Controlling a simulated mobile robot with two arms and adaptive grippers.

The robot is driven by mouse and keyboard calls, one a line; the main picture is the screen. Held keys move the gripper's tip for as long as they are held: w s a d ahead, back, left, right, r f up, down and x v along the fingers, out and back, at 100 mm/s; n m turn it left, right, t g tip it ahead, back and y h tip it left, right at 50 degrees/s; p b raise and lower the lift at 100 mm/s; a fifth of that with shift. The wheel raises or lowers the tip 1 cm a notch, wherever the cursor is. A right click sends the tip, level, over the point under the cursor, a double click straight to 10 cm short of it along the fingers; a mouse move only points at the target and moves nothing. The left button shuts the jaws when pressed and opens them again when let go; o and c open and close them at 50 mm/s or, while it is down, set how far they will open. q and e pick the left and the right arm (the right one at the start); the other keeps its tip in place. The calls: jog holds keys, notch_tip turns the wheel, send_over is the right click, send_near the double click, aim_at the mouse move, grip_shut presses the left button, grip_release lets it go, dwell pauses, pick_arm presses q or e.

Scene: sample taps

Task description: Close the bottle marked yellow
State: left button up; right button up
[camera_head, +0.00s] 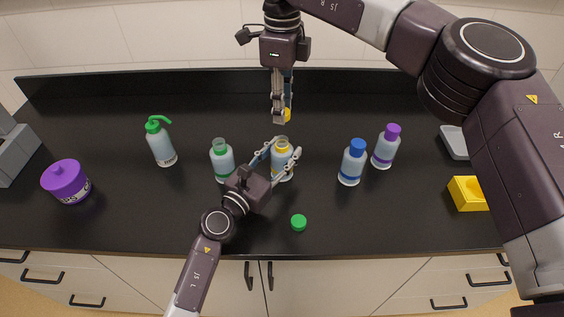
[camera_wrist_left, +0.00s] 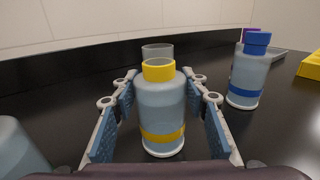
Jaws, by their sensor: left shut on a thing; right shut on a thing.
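The bottle marked yellow (camera_head: 281,165) stands upright on the black counter, with a yellow neck ring, a yellow band and an open clear neck. It is between the fingers of my left gripper (camera_head: 280,160), which is shut on its body. In the left wrist view the bottle (camera_wrist_left: 161,110) stands between both blue finger pads. My right gripper (camera_head: 281,112) points down from above, just behind the bottle's neck in the picture. It is shut on a yellow cap (camera_head: 288,115), mostly hidden by the fingers and apart from the bottle.
A bottle marked green (camera_head: 222,164) stands open just left of my left gripper. A green cap (camera_head: 299,222) lies in front. A blue-capped bottle (camera_head: 352,163) and a purple-capped bottle (camera_head: 385,148) stand right. A wash bottle (camera_head: 160,144) and purple jar (camera_head: 66,181) stand left.

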send_over(282, 139)
jog(key=shift+s+f, duration=0.1)
jog(key=shift+f, duration=2.4)
jog(key=shift+f, duration=0.9)
jog(key=shift+f, duration=0.55)
